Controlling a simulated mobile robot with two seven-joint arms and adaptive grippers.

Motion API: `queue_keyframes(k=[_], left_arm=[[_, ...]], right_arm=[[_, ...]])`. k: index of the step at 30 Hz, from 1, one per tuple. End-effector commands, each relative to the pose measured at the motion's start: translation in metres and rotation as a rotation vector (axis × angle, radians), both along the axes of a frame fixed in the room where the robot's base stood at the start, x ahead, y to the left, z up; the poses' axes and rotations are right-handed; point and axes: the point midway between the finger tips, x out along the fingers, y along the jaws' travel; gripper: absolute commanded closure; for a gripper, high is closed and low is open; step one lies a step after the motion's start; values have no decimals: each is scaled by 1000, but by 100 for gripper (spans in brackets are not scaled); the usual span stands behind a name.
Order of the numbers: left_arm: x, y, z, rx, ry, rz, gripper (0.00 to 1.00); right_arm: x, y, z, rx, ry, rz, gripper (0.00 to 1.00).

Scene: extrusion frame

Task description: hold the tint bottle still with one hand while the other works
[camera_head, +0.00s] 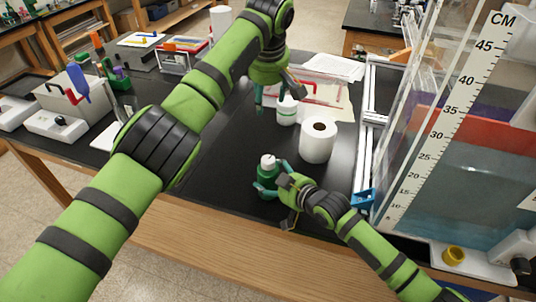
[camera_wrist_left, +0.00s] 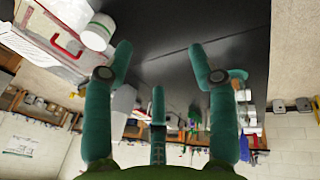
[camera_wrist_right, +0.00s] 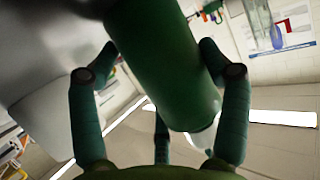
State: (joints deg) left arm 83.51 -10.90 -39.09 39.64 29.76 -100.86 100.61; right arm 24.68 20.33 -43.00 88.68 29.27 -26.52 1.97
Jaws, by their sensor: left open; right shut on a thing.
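The tint bottle, taken to be the green bottle with a white cap (camera_head: 268,174), stands upright near the table's front edge in the head view. My right gripper (camera_head: 268,186) is shut on it from the right and front. In the right wrist view its green body (camera_wrist_right: 165,60) fills the space between the fingers. My left gripper (camera_head: 270,97) is open and empty, higher up and behind the bottle, beside a white bottle with a green band (camera_head: 287,112). In the left wrist view that white bottle (camera_wrist_left: 97,34) lies outside the fingers, to the left.
A white paper roll (camera_head: 318,139) stands just behind and right of the green bottle. A clear tank with a CM scale (camera_head: 440,120) blocks the right side. A tray with a red handle (camera_head: 318,93) lies at the back. The dark tabletop left of the bottle (camera_head: 222,165) is clear.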

Motion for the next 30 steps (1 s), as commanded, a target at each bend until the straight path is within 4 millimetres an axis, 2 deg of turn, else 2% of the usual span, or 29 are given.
queue_keyframes(k=[1, 3, 6, 9, 14, 24, 30], left_arm=[[-16, -2, -5, -12, 79, 0, 42], [-35, -4, -9, -24, 174, -3, 42], [-54, -5, -11, -32, 264, -10, 42], [-63, -5, -15, -34, 307, -15, 42], [-66, -5, -33, -35, 321, -17, 42], [-65, -4, -99, -32, 317, -14, 42], [-64, -4, -125, -31, 316, -13, 42]], right_arm=[[-1, 0, -1, -1, 3, 1, 61], [-1, 0, -1, -1, 3, 1, 61], [-1, 0, -1, -1, 3, 1, 61], [-1, 0, -1, -1, 3, 1, 61], [-1, 0, -1, -1, 3, 1, 61], [-1, 0, -1, -1, 3, 1, 61], [-1, 0, -1, -1, 3, 1, 61]])
